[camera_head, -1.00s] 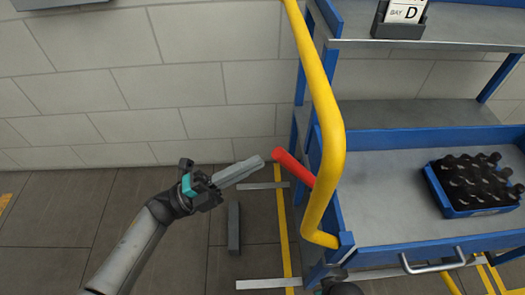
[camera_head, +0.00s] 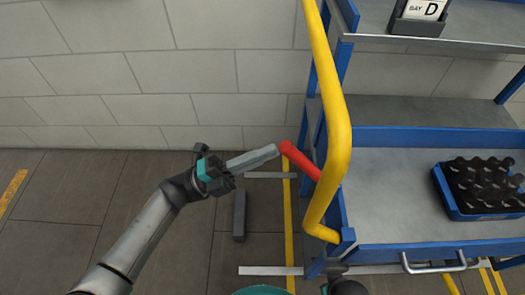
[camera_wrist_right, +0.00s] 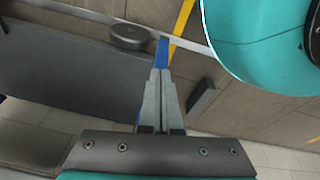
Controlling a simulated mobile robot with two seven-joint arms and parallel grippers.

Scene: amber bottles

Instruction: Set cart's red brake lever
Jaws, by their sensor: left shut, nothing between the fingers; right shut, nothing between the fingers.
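The red brake lever (camera_head: 302,161) sticks out from the left side of the blue cart (camera_head: 345,237), beside the yellow handrail, angled up toward the left. My left gripper (camera_head: 276,151) is shut and empty, its fingertips right at the lever's free end. I cannot tell whether they touch it. My right gripper (camera_wrist_right: 157,75) is shut with nothing between its fingers in the right wrist view. The lever is not clearly seen in that view.
The yellow handrail (camera_head: 338,120) rises just right of the lever. A blue crate of dark bottles (camera_head: 485,187) stands on the cart's shelf. A BAY D sign (camera_head: 420,12) sits above. A grey block (camera_head: 239,215) and a yellow line lie on the floor. A tiled wall is behind.

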